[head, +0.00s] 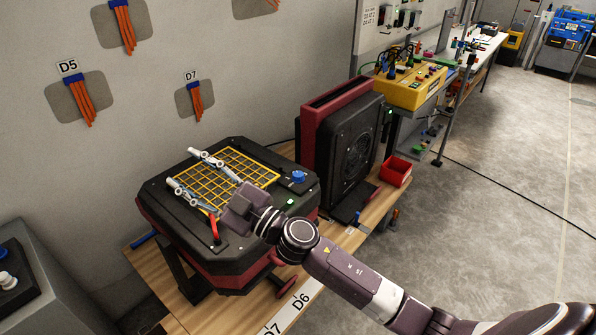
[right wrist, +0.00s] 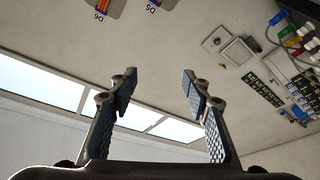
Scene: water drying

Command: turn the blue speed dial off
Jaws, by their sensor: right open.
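The blue speed dial (head: 298,177) sits on a small dark panel at the right of the top of a black and dark red machine (head: 160,205) with a yellow grid. It is in plain view in the head view. My right gripper (head: 182,168) is above the machine's top, over the grid's left part, left of the dial and apart from it. Its two fingers are spread wide and empty. They also show in the right wrist view (right wrist: 159,75), where the dial does not appear. My left gripper is not in view.
A red lever (head: 214,230) stands at the machine's front, near my right wrist. A dark red fan unit (head: 345,140) stands right of the machine, with a red bin (head: 396,170) beyond. A yellow control box (head: 410,85) is farther back. The floor at right is mostly clear.

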